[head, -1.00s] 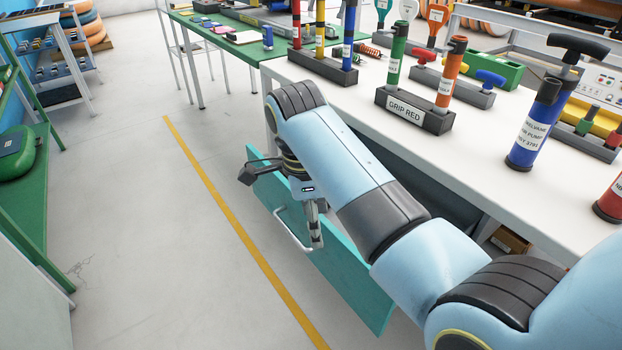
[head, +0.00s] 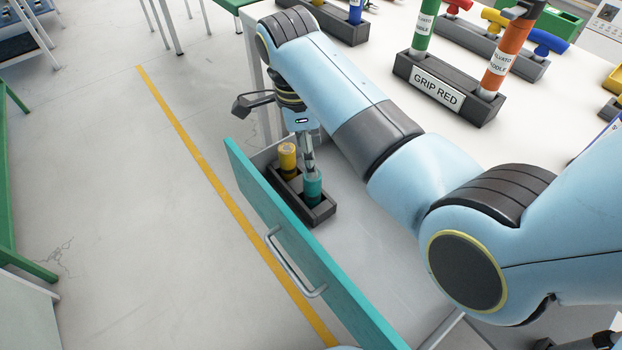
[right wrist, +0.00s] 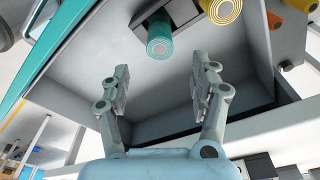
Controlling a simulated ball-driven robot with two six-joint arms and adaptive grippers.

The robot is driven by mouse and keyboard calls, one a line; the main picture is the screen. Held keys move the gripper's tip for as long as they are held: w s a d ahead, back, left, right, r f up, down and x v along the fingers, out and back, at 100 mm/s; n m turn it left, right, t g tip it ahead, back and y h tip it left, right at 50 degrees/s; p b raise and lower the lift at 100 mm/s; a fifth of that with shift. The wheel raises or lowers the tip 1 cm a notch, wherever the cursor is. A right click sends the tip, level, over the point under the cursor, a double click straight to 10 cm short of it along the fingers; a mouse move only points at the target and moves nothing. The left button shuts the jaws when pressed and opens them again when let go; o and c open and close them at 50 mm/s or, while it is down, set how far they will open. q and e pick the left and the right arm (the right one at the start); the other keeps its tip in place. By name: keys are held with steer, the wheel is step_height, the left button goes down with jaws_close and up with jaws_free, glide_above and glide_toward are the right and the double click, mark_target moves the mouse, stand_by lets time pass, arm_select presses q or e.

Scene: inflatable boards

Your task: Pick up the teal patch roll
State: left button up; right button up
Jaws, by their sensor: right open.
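The teal patch roll (head: 312,188) stands upright in a dark holder (head: 322,212) inside an open drawer with a teal front (head: 300,245). My right gripper (head: 307,155) reaches down into the drawer right above the roll, partly covering its top. In the right wrist view the teal roll (right wrist: 160,47) shows its ringed end ahead of my open, empty fingers (right wrist: 160,82), roughly centred between them and apart from them. A yellow roll (head: 287,158) stands beside it in the holder; it also shows in the right wrist view (right wrist: 222,11). My left gripper is not in view.
The drawer front with its metal handle (head: 290,265) stands close beside my right gripper.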

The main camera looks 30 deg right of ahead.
mark_target(312, 190)
steer(key=f, duration=0.2)
steer(key=shift+s+d+f, duration=0.1)
steer(key=shift+s+f, duration=0.1)
steer(key=shift+f, duration=0.4)
steer(key=f+b, duration=0.1)
steer(key=f, duration=0.4)
steer(key=shift+d, duration=0.2)
steer(key=shift+c, duration=1.6)
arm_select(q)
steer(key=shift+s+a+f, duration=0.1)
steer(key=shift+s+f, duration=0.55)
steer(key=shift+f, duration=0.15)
arm_select(e)
steer(key=c, duration=0.9)
